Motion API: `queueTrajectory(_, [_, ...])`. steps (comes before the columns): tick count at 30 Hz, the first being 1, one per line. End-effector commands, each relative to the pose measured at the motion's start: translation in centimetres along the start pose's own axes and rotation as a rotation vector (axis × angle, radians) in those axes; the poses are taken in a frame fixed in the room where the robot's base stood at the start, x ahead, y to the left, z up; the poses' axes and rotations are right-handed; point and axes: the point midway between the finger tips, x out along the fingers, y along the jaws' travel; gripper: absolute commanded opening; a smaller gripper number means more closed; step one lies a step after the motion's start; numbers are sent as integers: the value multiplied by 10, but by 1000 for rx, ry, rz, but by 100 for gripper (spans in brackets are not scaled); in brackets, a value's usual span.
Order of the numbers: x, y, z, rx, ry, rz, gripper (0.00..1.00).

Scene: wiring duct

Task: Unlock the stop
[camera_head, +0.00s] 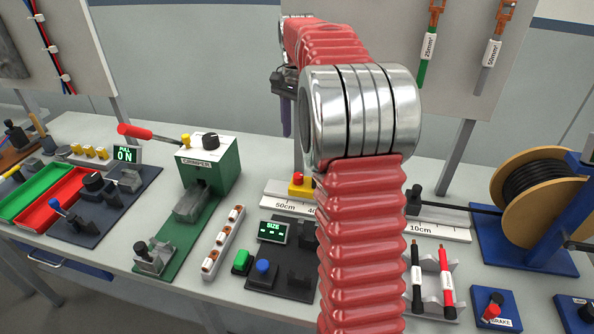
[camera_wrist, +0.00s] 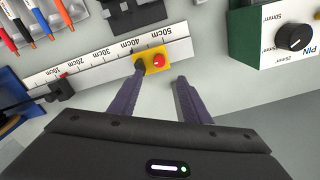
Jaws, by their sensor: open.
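The stop is a yellow block (camera_head: 301,188) with a red button on top, on the white ruler (camera_head: 446,230) between the 40 and 50 cm marks. In the wrist view the yellow stop (camera_wrist: 151,62) shows its red button (camera_wrist: 159,60) and a dark part at its left. My gripper (camera_wrist: 160,78) is open and empty, its two purple fingers pointing toward the stop. The stop appears just beyond the fingertips; the wrist view does not settle the height between them. In the head view my arm hides part of the ruler and most of my gripper.
A green crimper (camera_head: 208,165) stands left of the ruler. A cable reel (camera_head: 540,190) stands at the right, its black cable reaching a black holder (camera_head: 413,200) on the ruler. A size-display fixture (camera_head: 283,270) and a rack with cables (camera_head: 432,285) are in front.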

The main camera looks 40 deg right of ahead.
Motion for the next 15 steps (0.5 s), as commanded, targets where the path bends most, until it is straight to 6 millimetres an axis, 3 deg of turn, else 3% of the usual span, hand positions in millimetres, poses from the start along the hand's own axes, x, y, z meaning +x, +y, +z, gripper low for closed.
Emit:
queueTrajectory(4, [5, 0, -10, 31, -7, 8, 43])
queueTrajectory(15, [6, -1, -10, 33, -8, 9, 43])
